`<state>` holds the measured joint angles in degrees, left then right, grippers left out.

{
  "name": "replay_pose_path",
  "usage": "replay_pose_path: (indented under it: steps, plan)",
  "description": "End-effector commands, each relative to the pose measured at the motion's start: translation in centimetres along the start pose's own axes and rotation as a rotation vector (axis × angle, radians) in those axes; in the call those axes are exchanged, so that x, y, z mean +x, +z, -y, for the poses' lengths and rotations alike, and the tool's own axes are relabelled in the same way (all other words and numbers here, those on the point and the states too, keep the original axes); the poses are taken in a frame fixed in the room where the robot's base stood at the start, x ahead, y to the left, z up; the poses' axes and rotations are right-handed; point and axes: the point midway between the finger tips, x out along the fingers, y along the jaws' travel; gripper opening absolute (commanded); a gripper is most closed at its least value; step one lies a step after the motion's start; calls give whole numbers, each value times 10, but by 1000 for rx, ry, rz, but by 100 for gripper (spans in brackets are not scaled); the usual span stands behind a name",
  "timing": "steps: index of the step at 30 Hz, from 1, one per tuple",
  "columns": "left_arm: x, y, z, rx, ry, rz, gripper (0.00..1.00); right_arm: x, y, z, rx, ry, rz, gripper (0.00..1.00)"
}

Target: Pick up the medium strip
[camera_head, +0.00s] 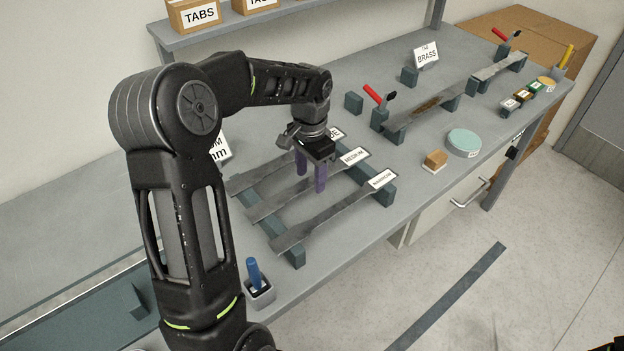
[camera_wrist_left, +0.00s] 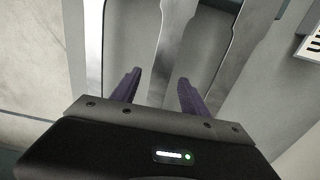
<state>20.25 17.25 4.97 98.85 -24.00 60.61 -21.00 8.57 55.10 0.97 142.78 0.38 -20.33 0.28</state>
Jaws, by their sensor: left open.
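The medium strip (camera_head: 280,200) is a flat grey metal bar with narrowed middle, lying across two dark rails behind a card reading MEDIUM (camera_head: 353,156). The narrow strip (camera_head: 325,216) lies in front of it and the wide strip (camera_head: 258,177) behind it. My left gripper (camera_head: 311,178) points down over the medium strip with its purple fingers apart. In the left wrist view the middle strip (camera_wrist_left: 174,35) runs between the two open fingers (camera_wrist_left: 158,82), with nothing gripped. Whether the fingers touch it cannot be told.
A blue-handled item stands in a small holder (camera_head: 260,291) near the front edge. Fixtures with red handles (camera_head: 373,95), a BRASS card (camera_head: 426,55), a round teal disc (camera_head: 463,142) and a small wooden block (camera_head: 434,160) lie to the right. A shelf with TABS boxes is behind.

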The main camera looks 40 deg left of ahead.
Motion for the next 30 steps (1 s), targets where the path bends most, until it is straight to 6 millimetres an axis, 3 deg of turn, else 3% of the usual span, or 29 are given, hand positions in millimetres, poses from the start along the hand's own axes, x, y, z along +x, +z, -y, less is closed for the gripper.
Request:
replay_pose_path:
  steps: [14,30]
  plan:
    - [0,0,0,1,0,0,52,0,0,0,0,0,0,36]
    - [0,0,0,1,0,0,8,0,0,0,0,0,0,36]
